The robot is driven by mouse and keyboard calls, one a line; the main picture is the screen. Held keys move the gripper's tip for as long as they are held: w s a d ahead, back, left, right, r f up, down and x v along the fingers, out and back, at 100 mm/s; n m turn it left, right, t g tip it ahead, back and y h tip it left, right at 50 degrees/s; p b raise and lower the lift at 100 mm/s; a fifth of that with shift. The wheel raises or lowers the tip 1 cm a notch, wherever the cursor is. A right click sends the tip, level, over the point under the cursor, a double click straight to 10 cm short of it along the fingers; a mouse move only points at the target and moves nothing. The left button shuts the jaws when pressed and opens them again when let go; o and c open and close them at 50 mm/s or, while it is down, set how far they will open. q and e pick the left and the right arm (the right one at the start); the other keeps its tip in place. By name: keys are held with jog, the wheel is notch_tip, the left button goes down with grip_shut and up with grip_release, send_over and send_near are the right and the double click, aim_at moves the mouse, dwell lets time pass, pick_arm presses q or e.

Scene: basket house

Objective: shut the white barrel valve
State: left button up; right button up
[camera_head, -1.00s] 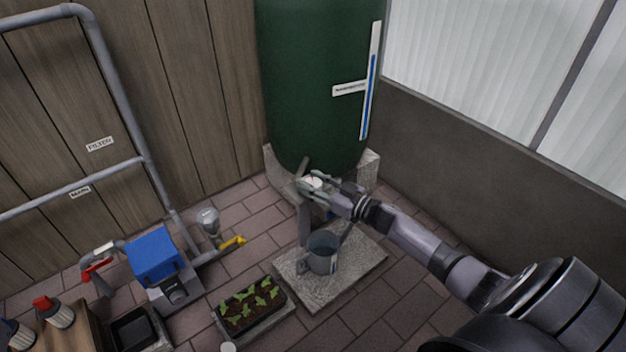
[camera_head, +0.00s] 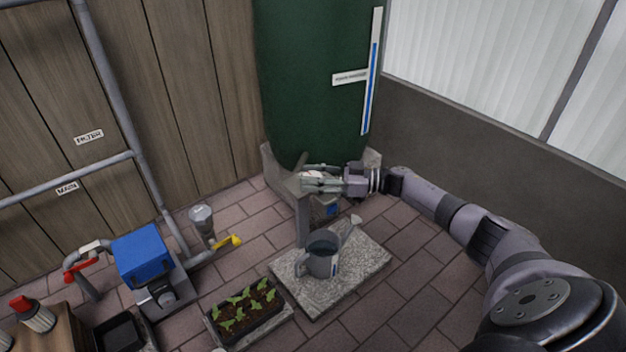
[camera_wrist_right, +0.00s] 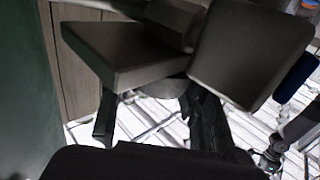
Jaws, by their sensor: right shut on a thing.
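The green barrel (camera_head: 312,80) stands at the back by the wooden wall. Its white valve (camera_head: 311,175) shows as a small pale part low on its front, above the watering can, mostly covered by my fingers. My right gripper (camera_head: 318,180) reaches in from the right and is shut on the white valve. The valve's exact handle angle is hard to tell. In the right wrist view, large grey blocks and dark finger parts fill the picture, and I cannot make out the valve. My left gripper is not in view.
A grey watering can (camera_head: 321,258) stands on a stone slab (camera_head: 345,280) below the valve. A seedling tray (camera_head: 243,312), a blue pump box (camera_head: 143,257), a yellow handle (camera_head: 229,240) and a red handle (camera_head: 82,264) are to the left. Paving at right is partly clear.

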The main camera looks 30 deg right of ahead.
jog(key=shift+w+d, duration=0.1)
jog(key=shift+d, duration=0.05)
jog(key=o, duration=1.2)
jog(key=v, duration=1.1)
jog(key=shift+s+d, duration=0.3)
